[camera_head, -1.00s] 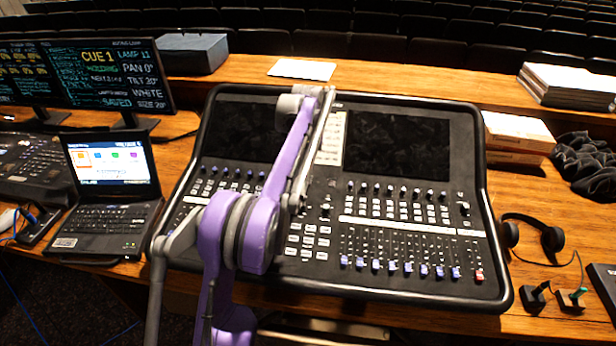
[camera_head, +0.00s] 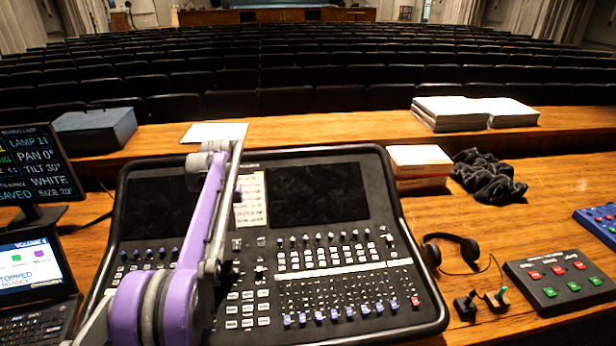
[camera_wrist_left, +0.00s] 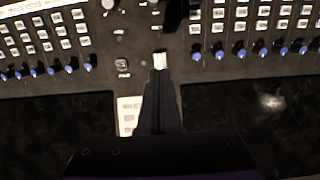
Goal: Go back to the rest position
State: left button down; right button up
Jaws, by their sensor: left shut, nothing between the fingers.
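My left arm (camera_head: 203,225) comes in from the lower left in the head view. Its purple and grey links stand over the left half of the mixing desk (camera_head: 330,330). In the left wrist view my left gripper (camera_wrist_left: 161,68) is shut and empty. Its dark fingers are together above the desk's panel, between two groups of blue-capped faders. From this view I cannot tell how far the tips are from the panel. In the head view the arm links largely hide the gripper. My right gripper is not in view.
A laptop (camera_head: 30,262) and monitor (camera_head: 38,165) stand at left. Right of the desk are headphones (camera_head: 450,240), a black cloth (camera_head: 488,180), a white box (camera_head: 419,160) and a button box (camera_head: 562,280). Paper stacks (camera_head: 450,113) and a grey-blue box (camera_head: 95,130) stand on the rear ledge.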

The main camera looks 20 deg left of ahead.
pick_arm(q)
jog(key=shift+d, duration=0.1)
jog(key=s+d+r+m+t, duration=0.1)
jog(key=s+d, duration=0.4)
jog(key=d, duration=0.3)
jog(key=s+d+r+m+t, duration=0.1)
jog(key=s+d+m, duration=0.1)
jog(key=s+d, duration=0.35)
jog(key=s+d+f+m+t, duration=0.1)
jog(key=s+d+f+t, duration=0.1)
jog(key=s+d+f, duration=0.2)
jog(key=s+d+f+m+t, duration=0.1)
jog(key=s+d+f, duration=0.4)
jog(key=s+d, duration=0.4)
jog(key=s, duration=0.3)
jog(key=shift+s+f+m+t, duration=0.25)
jog(key=shift+f+m+t, duration=0.05)
jog(key=shift+m+t, duration=0.1)
